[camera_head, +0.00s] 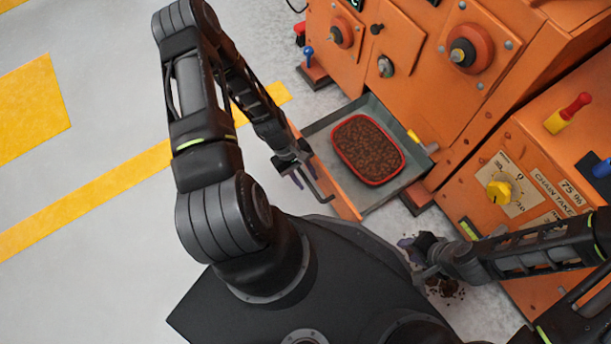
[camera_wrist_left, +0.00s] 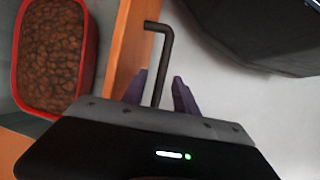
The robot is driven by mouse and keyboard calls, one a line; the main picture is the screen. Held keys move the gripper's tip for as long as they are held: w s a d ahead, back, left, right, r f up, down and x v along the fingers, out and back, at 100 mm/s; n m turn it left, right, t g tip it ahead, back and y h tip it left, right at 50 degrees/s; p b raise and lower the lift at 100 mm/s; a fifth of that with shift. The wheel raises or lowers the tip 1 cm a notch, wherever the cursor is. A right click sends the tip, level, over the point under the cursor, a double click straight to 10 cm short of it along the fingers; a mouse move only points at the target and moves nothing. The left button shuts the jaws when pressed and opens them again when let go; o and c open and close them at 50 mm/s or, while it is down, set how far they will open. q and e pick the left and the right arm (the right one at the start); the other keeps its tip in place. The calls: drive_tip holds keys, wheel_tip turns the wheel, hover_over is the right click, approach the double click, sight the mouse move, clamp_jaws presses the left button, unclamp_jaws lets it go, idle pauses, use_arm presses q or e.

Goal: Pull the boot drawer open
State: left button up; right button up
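The boot drawer (camera_head: 385,194) is a grey tray with an orange front (camera_head: 338,192), and it stands pulled out from the orange machine. A red-rimmed pan (camera_head: 401,172) of brown pellets lies in it. The drawer's black bent handle (camera_head: 321,186) sticks out from the front; it also shows in the left wrist view (camera_wrist_left: 160,60). My left gripper (camera_head: 303,177) is at the handle, with its purple fingers apart on either side of the bar. A gap shows beside the bar. My right gripper (camera_head: 408,243) is low near the machine's lower right cabinet; its finger gap is unclear.
The orange machine (camera_head: 400,38) with knobs rises behind the drawer. The right cabinet carries a yellow dial (camera_head: 499,192) and a red-handled lever (camera_head: 568,113). Brown pellets (camera_head: 445,288) lie spilled on the floor by my right gripper. Grey floor with yellow stripes is clear at left.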

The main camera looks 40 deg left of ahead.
use_arm(q)
drive_tip(key=shift+r, duration=0.1)
